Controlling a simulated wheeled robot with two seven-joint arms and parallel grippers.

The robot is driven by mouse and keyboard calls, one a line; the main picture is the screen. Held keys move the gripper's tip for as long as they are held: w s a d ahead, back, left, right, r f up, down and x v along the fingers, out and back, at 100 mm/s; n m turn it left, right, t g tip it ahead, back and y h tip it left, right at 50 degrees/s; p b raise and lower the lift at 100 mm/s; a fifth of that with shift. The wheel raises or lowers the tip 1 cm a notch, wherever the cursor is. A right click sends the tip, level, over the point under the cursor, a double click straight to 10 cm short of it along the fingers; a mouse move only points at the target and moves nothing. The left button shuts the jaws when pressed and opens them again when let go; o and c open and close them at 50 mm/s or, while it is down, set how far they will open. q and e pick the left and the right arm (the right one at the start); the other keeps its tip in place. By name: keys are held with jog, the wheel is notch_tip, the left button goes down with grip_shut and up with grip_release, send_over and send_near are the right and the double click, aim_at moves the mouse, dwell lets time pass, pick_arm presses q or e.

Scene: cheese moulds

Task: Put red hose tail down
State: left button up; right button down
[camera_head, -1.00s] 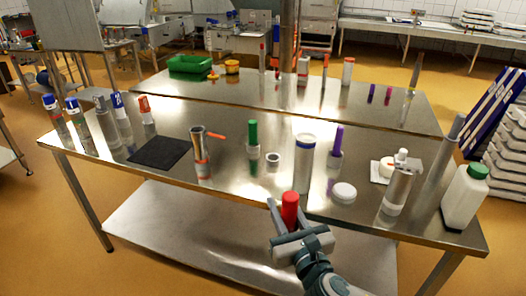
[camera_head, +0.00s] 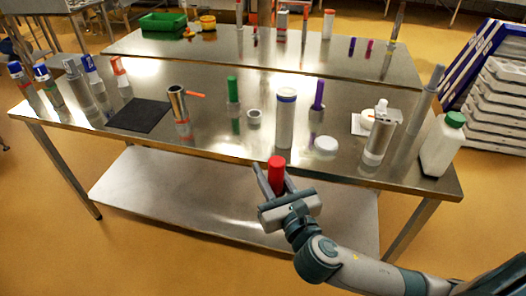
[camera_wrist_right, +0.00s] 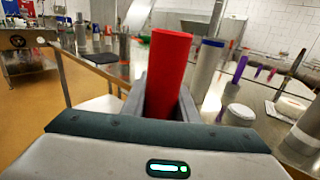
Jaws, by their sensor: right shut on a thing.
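The red hose tail (camera_head: 276,172) is an upright red cylinder between the fingers of my right gripper (camera_head: 270,180), which is shut on it. In the head view it is in front of the near edge of the steel table (camera_head: 225,142). In the right wrist view the red hose tail (camera_wrist_right: 167,75) rises from between the grey fingers (camera_wrist_right: 160,98), leaning slightly; its lower end is hidden by the gripper body. My left gripper is not in view.
A tall white cylinder with a blue rim (camera_head: 286,118) and a white round lid (camera_head: 326,145) stand just behind the gripper. A green-capped white bottle (camera_head: 441,146) stands right.

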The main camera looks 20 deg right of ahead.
jog(key=s+f, duration=0.2)
jog(key=s, duration=0.5)
jog(key=shift+f, duration=0.1)
